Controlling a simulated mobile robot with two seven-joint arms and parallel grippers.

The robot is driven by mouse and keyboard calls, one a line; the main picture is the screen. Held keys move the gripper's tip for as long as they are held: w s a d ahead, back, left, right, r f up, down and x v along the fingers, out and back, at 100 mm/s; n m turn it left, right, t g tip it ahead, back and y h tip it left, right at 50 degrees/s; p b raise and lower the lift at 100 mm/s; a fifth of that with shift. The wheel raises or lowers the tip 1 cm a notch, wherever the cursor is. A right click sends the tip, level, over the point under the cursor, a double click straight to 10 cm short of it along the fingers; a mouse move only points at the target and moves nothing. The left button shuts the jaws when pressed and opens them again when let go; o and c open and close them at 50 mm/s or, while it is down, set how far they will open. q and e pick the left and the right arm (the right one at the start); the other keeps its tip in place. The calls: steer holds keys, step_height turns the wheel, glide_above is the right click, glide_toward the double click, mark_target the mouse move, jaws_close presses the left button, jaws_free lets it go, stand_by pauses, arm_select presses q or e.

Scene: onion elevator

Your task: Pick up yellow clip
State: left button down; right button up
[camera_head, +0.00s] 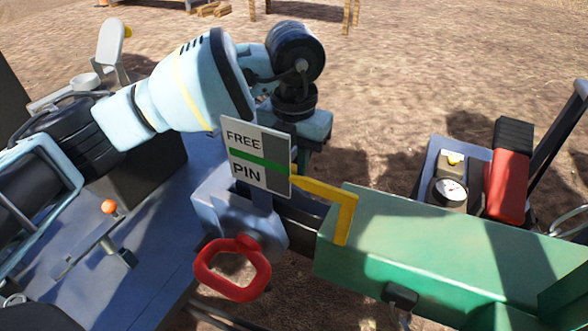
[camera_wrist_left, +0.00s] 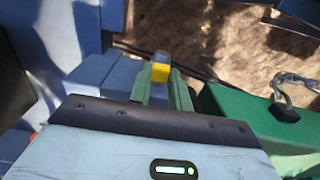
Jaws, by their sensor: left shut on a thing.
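The yellow clip (camera_head: 343,212) is a bent bar in the head view. It runs from behind the FREE/PIN sign to the left end of the green beam. My left gripper (camera_head: 313,127) points down behind the sign, which hides its fingertips in the head view. In the left wrist view, my left gripper's two greenish fingers (camera_wrist_left: 165,82) are shut on a yellow piece (camera_wrist_left: 160,72), which appears to be the clip. I cannot tell whether the clip is still touching the beam. My right gripper is not in view.
The FREE/PIN sign (camera_head: 257,157) stands close in front of my left gripper. A red handle (camera_head: 232,268) is below it on the blue hitch. The green beam (camera_head: 425,250) lies at right. A gauge (camera_head: 449,190) and a red part (camera_head: 507,185) stand behind it. Bare ground is beyond.

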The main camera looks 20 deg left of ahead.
mark_target(294, 167)
arm_select(q)
steer(key=shift+r+p, duration=0.3)
steer(key=shift+r, duration=0.3)
step_height(294, 167, up, 9)
steer(key=p, duration=0.3)
steer(key=shift+p, duration=0.35)
